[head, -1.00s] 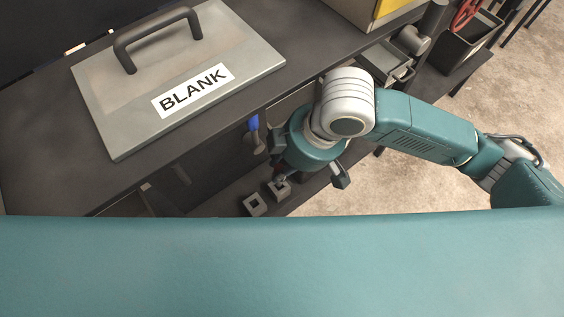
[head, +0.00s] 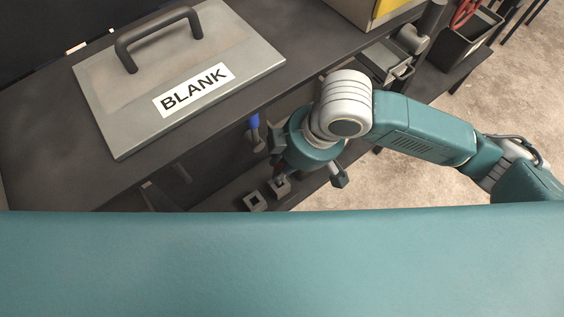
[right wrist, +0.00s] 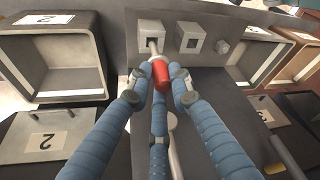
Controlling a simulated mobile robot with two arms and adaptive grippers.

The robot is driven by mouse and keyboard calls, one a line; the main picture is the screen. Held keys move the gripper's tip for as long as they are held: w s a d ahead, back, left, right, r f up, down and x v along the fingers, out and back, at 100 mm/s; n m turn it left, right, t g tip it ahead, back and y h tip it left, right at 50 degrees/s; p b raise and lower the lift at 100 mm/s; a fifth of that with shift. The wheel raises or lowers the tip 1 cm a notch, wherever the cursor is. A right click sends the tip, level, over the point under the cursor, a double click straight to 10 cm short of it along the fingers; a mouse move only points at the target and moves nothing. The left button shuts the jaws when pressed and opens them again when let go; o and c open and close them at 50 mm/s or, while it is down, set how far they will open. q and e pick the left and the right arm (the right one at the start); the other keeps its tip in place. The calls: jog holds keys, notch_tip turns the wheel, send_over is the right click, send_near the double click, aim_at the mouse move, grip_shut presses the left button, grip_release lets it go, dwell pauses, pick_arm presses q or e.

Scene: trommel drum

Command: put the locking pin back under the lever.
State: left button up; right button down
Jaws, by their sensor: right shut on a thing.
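The locking pin has a red grip (right wrist: 160,74) and a pale shaft. My right gripper (right wrist: 159,80) is shut on the red grip in the right wrist view. The shaft points up at the left square socket (right wrist: 146,28); I cannot tell whether its tip is inside. A second square socket (right wrist: 188,36) is just to the right. In the head view both square sockets show below my right gripper, one of them (head: 255,202) clearly. A blue-handled part (head: 254,120), perhaps the lever, hangs below the bench edge left of my right gripper. My left gripper is not in view.
A grey plate marked BLANK (head: 240,45) with a handle lies on the bench. A black bin (head: 462,48) and a red wheel (head: 466,12) are at the upper right. Open trays (right wrist: 60,58) flank the sockets in the right wrist view.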

jog(key=shift+f, duration=0.1)
jog(key=shift+f+b, duration=0.3)
jog(key=shift+f, duration=0.45)
jog(key=shift+f, duration=0.3)
jog(key=shift+f, duration=0.75)
jog(key=shift+f+b, duration=0.1)
jog(key=shift+b, duration=0.2)
jog(key=shift+f, duration=0.2)
jog(key=shift+f, duration=0.3)
dwell(0.4)
